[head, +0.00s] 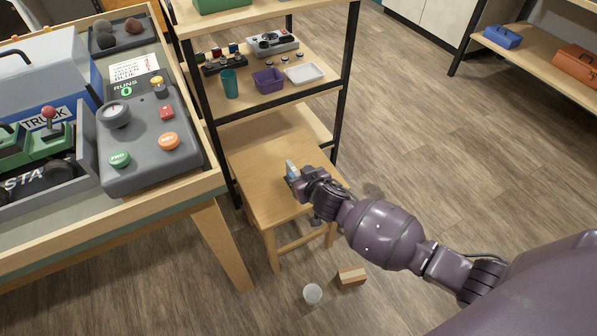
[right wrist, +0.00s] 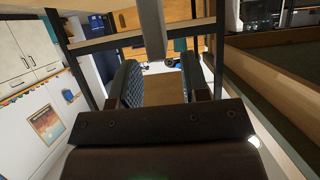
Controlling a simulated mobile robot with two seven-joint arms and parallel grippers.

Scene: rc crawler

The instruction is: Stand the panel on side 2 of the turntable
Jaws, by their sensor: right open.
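My right gripper (head: 304,183) is over the wooden stool (head: 262,160) in the head view. In the right wrist view its two dark, ridged fingers (right wrist: 162,82) stand apart with a gap between them. A small light-blue piece (head: 291,171) shows at the gripper's tip, above or on the stool seat; I cannot tell whether it is part of the gripper or a separate thing, nor whether they touch. No panel and no turntable can be made out for certain. My left gripper is not in view.
A table at left bears a grey control box (head: 148,140) with buttons and a blue truck box (head: 45,70). A shelf behind the stool holds a teal cup (head: 230,84), purple bin (head: 268,80) and white tray (head: 305,73). A white cup (head: 312,294) and wooden block (head: 351,277) lie on the floor.

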